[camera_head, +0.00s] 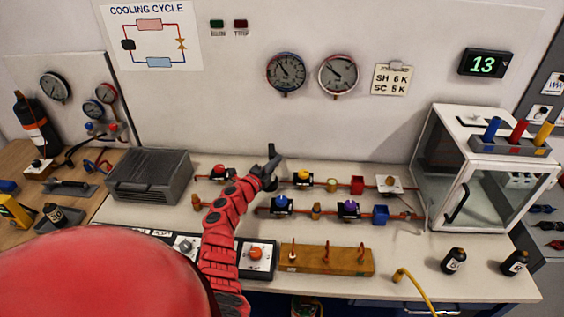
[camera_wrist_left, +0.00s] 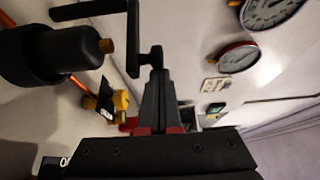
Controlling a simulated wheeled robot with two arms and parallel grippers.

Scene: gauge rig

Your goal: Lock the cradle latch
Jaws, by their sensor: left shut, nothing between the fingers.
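My left gripper (camera_head: 268,179) is over the back pipe row on the bench, its red arm rising from below. In the left wrist view its black fingers (camera_wrist_left: 154,82) are together with nothing between them. A black bar-like frame (camera_wrist_left: 133,38), probably the cradle latch, stands right beside the fingertips; I cannot tell whether they touch. A black cylinder (camera_wrist_left: 55,52) with a brass end lies left of it, in line with a copper pipe. In the head view this spot is largely hidden by my gripper. I cannot tell the latch's state. My right gripper is not in view.
A yellow-knobbed valve (camera_head: 303,178) sits just right of my left gripper, a red-knobbed valve (camera_head: 219,172) to its left. The front row has a blue-knobbed valve (camera_head: 281,203). A grey ribbed box (camera_head: 148,177) stands left, a glass-door cabinet (camera_head: 480,175) right.

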